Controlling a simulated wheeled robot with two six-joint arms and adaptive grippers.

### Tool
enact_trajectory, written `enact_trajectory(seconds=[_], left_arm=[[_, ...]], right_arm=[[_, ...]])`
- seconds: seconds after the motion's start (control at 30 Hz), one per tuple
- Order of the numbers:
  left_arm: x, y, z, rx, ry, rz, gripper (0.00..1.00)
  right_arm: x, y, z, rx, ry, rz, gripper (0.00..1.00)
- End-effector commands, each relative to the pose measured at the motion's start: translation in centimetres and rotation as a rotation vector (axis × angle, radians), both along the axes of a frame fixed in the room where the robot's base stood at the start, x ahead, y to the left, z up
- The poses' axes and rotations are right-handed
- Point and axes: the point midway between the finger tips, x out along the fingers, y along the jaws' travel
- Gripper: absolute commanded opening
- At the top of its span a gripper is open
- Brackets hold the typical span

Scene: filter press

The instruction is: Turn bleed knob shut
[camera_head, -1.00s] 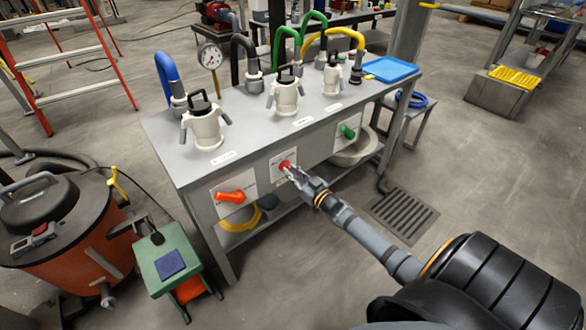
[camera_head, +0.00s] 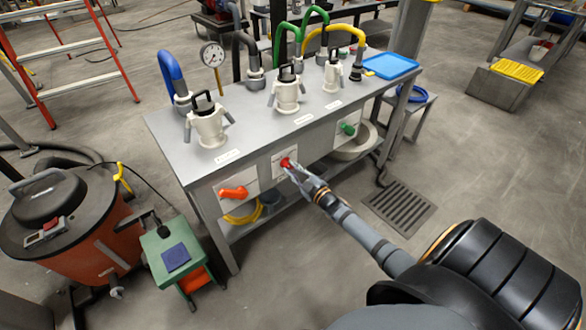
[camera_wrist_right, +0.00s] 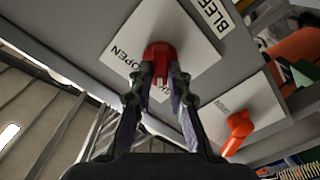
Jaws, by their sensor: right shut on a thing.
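The red bleed knob (camera_head: 286,162) sits on a white plate (camera_head: 277,170) on the front panel of the grey bench. In the right wrist view the knob (camera_wrist_right: 159,52) shows on its plate, with the words "OPEN" and part of "BLEED" legible. My right gripper (camera_head: 290,167) is at the knob, with its fingertips (camera_wrist_right: 160,72) closed on the knob's sides. The fingers cover part of the plate below the knob. My left gripper is not in view.
An orange-red handle (camera_head: 233,192) is on the panel left of the knob, and a green handle (camera_head: 348,129) is to its right. White filter housings (camera_head: 208,125) and a gauge (camera_head: 211,56) stand on the bench top. A floor drain (camera_head: 399,207) lies right of the bench.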

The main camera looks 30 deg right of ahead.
Motion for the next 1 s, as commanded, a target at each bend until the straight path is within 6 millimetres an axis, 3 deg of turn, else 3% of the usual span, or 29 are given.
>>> enact_trajectory(seconds=[0.63,0.67,0.8,1.0], left_arm=[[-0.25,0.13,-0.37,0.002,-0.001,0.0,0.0],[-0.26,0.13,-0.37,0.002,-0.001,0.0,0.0],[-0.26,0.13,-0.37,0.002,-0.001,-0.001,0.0],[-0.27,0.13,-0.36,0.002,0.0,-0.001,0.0]], right_arm=[[-0.06,0.04,-0.15,-0.052,-0.002,0.001,0.0],[-0.07,0.04,-0.15,-0.052,-0.002,0.001,0.18],[-0.05,0.04,-0.12,-0.051,-0.003,0.0,0.37],[-0.02,0.03,-0.07,-0.05,-0.003,0.001,0.4]])
